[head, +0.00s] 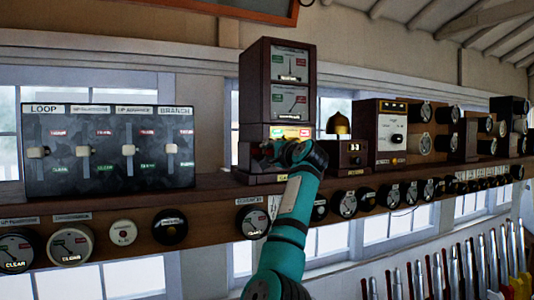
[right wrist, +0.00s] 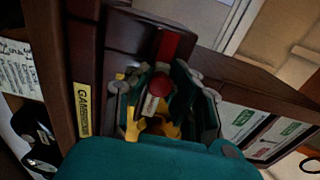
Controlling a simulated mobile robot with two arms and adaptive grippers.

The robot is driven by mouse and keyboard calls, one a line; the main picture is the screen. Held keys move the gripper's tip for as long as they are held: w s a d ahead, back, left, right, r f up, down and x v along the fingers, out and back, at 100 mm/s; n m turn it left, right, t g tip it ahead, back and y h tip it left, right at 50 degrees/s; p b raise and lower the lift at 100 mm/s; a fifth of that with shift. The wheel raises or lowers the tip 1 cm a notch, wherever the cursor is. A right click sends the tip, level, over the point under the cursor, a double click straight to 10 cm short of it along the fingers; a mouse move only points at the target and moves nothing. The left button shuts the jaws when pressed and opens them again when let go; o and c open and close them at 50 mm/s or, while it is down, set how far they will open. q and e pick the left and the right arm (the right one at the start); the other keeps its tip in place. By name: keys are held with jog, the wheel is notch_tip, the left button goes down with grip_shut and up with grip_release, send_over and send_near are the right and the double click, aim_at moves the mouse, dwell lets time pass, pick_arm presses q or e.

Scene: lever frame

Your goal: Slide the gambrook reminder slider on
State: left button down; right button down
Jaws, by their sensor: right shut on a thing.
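The Gambrook instrument (head: 247,90) is a tall dark brown case on the shelf, with two dial windows and a lit panel low on its front. Its yellow label (right wrist: 84,110) reads GAMBROOK in the right wrist view. My right gripper (head: 284,150) is at the lower front of this case and hides the slider in the head view. A red strip (right wrist: 168,46) shows beyond the knob. My left gripper is out of view.
A black panel with several switches (head: 108,150) stands on the shelf (head: 215,193) to the left. A brass bell (head: 339,122) and more instrument boxes (head: 390,133) stand close on the right. Round plates line the shelf front. Levers (head: 440,278) stand at lower right.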

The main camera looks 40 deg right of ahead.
jog(key=shift+s+d, duration=0.1)
jog(key=shift+d, duration=0.1)
jog(key=shift+s+d+r, duration=0.2)
jog(key=shift+d+r, duration=0.05)
jog(key=shift+d, duration=0.1)
dwell(0.7)
jog(key=c, duration=1.7)
grip_release()
jog(key=o, duration=0.7)
jog(key=shift+s+d+f, duration=0.2)
jog(key=shift+d, duration=0.45)
jog(key=shift+o, duration=2.3)
jog(key=shift+w+a, duration=0.1)
jog(key=shift+a, duration=0.05)
jog(key=shift+o, duration=0.7)
jog(key=shift+w+a, duration=0.2)
jog(key=shift+a, duration=0.25)
jog(key=shift+s+d, duration=0.1)
jog(key=shift+d, duration=0.15)
